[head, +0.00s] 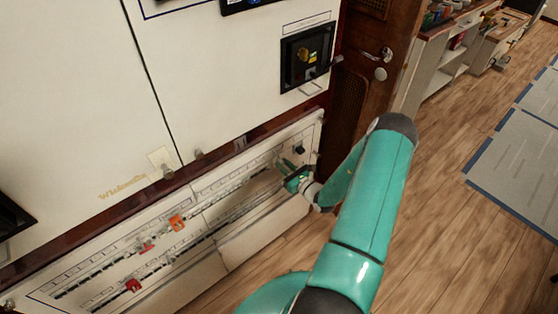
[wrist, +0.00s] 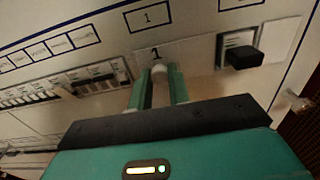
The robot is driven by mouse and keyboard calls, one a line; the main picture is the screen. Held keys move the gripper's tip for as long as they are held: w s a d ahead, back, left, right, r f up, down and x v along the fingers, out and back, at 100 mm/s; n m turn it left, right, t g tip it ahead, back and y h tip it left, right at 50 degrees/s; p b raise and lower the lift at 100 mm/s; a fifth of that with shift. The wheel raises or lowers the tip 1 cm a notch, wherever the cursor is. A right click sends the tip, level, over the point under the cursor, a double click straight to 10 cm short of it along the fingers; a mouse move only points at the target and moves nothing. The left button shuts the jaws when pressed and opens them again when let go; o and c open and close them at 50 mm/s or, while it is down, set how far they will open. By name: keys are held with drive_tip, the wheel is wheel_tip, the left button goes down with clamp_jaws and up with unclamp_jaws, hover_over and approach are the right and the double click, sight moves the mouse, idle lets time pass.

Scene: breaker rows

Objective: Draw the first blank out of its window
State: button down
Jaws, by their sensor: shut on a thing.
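The first blank (wrist: 190,50) is a pale plate marked "1" on the breaker panel in the wrist view, under a framed label "1". A small pale rounded knob (wrist: 160,71) stands out at its lower edge. My gripper (wrist: 160,78) has its two green fingers shut on this knob, one on each side. In the head view my gripper (head: 292,172) is at the right end of the breaker panel (head: 215,262). The blank is too small to make out there. The window behind the blank is hidden.
A black block (wrist: 243,57) juts from the panel just right of the blank. Rows of breakers (wrist: 100,78) run to the left. Orange (head: 176,222) and red (head: 133,285) pieces sit on the rows. A wooden door (head: 375,45) stands at the right.

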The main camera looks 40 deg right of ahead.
drive_tip(key=s, duration=1)
drive_tip(key=shift+s+d, duration=0.15)
idle(1.2)
drive_tip(key=shift+s, duration=0.1)
idle(0.5)
